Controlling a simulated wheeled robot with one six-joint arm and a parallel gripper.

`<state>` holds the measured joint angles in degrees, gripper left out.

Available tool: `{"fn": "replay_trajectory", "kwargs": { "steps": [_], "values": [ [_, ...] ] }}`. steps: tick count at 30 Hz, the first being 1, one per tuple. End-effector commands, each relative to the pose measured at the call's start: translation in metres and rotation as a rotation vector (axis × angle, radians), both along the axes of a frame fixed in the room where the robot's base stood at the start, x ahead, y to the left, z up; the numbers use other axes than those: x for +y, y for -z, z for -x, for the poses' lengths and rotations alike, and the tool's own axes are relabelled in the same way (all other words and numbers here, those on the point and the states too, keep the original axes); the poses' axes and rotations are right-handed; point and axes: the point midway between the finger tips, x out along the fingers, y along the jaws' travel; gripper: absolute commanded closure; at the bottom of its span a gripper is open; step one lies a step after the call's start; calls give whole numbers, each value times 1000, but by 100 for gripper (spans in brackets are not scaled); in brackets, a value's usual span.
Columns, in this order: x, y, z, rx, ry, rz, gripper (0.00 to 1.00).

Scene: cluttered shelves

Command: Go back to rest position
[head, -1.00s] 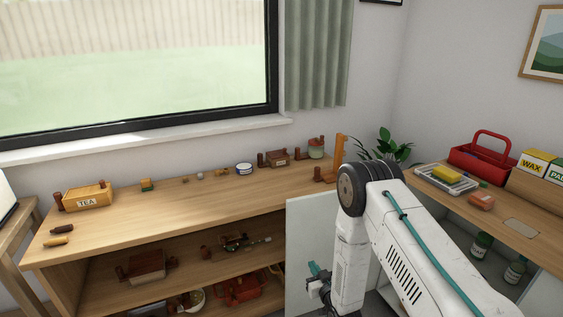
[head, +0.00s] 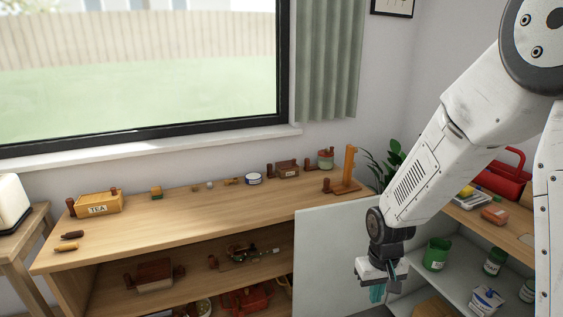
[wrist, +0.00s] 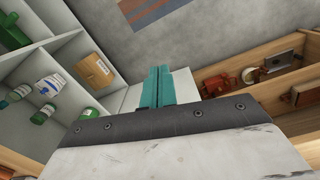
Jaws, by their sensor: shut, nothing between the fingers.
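My gripper (head: 377,292) shows at the lower right of the head view, at the end of my white arm. It hangs in front of the open grey cabinet door, between the wooden shelf unit and the shelves on the right. In the wrist view its two teal fingers (wrist: 158,86) are together with nothing between them. They point out over the floor, away from any object.
A pale door panel (head: 330,262) stands beside my gripper. The right shelves hold a green cup (head: 436,254) and bottles. A cardboard box (wrist: 94,71) and bare floor (wrist: 205,45) show in the wrist view.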

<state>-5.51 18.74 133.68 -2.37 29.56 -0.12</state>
Motion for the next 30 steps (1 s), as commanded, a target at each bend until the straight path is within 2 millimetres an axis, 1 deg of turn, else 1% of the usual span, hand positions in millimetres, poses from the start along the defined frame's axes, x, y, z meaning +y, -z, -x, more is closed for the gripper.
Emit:
{"fn": "replay_trajectory", "kwargs": {
  "steps": [1,2,3,5,6,8,9,12,15,18,21,25,30],
  "values": [
    [-4,-25,14,19,10,3,100],
    [-6,-37,23,36,16,4,100],
    [-8,-53,35,56,23,7,100],
    [-12,-76,54,84,34,9,100],
    [-14,-91,67,101,41,10,100],
    [-17,-112,86,121,52,10,100],
    [-19,-125,99,132,58,10,100],
    [-23,-155,130,146,74,7,100],
    [-26,-181,159,142,87,3,100],
    [-29,-202,185,113,101,-3,100],
    [-31,-219,203,49,113,-12,100],
    [-33,-235,214,-55,122,-20,100],
    [-35,-250,219,-136,132,-25,100]
  ]
}}
